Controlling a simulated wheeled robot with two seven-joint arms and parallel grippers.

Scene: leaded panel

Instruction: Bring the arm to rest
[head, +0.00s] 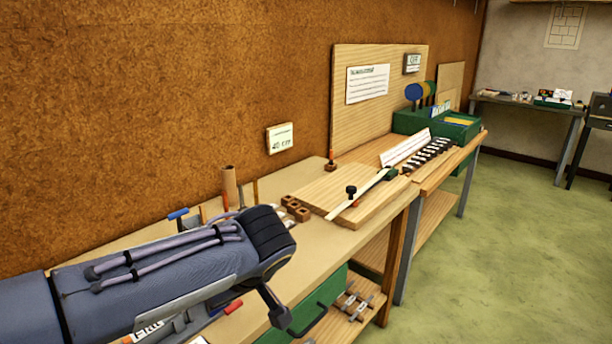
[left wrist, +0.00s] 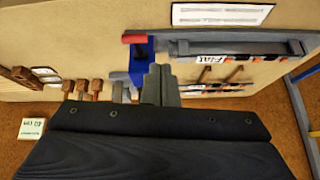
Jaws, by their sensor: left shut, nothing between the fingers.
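My left arm (head: 160,275) comes in from the left in the head view and stretches over the near end of the bench. My right gripper is in neither view.
The near bench holds a wooden board (head: 350,190), small brown blocks (head: 295,208) and a cardboard tube (head: 229,187). A dark rack labelled "Flat" (left wrist: 240,48) lies by the fingers. A green drawer (head: 325,290) is under the bench. The green floor (head: 500,230) at right is clear.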

